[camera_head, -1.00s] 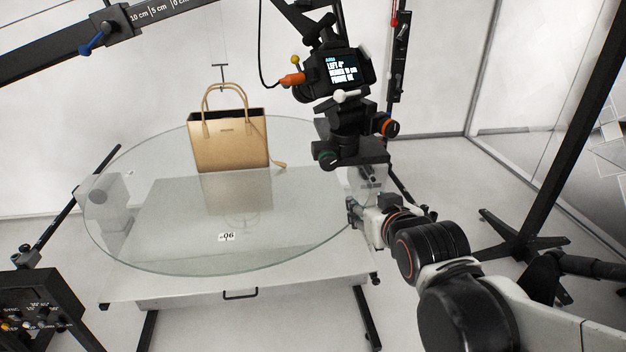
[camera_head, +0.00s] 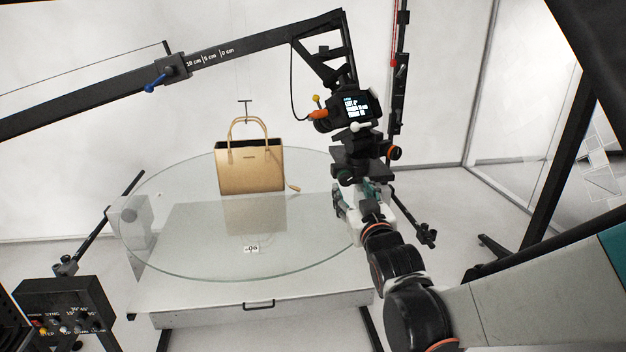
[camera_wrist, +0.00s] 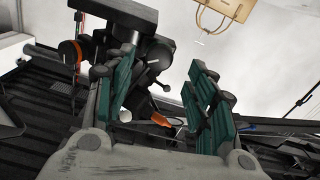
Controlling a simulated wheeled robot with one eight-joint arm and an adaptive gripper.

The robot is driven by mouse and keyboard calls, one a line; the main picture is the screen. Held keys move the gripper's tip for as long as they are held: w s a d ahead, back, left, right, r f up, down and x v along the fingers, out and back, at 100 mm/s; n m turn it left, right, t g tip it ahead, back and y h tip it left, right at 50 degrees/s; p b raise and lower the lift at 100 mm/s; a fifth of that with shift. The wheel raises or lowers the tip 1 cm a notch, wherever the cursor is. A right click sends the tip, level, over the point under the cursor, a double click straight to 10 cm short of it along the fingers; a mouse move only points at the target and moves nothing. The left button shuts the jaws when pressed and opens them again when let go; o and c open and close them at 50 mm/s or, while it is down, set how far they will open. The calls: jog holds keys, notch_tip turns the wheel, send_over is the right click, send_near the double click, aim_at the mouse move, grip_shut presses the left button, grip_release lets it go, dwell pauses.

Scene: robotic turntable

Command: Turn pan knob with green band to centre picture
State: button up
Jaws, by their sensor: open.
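The pan head (camera_head: 357,148) sits under a camera (camera_head: 345,110) whose small lit screen is too blurred to read fully. The pan knob (camera_head: 347,174) is at the head's lower left; its green band is barely visible now. Another knob (camera_head: 393,152) with an orange band is on the right. My gripper (camera_head: 354,192) is open just below the pan head, close to the pan knob; contact cannot be told. In the wrist view my teal-padded gripper (camera_wrist: 162,78) is spread around dark rig parts. The green band cannot be made out there.
A tan handbag (camera_head: 250,168) stands on the round glass turntable (camera_head: 180,255) left of my gripper. The black boom (camera_head: 100,94) passes above it. A control box (camera_head: 68,312) is at lower left, and a tripod leg (camera_head: 418,222) is right of my gripper.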

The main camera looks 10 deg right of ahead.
aim_at(347, 182)
jog(key=w, duration=0.7)
jog(key=shift+b, duration=0.3)
jog(key=shift+c, duration=0.6)
jog(key=c, duration=1)
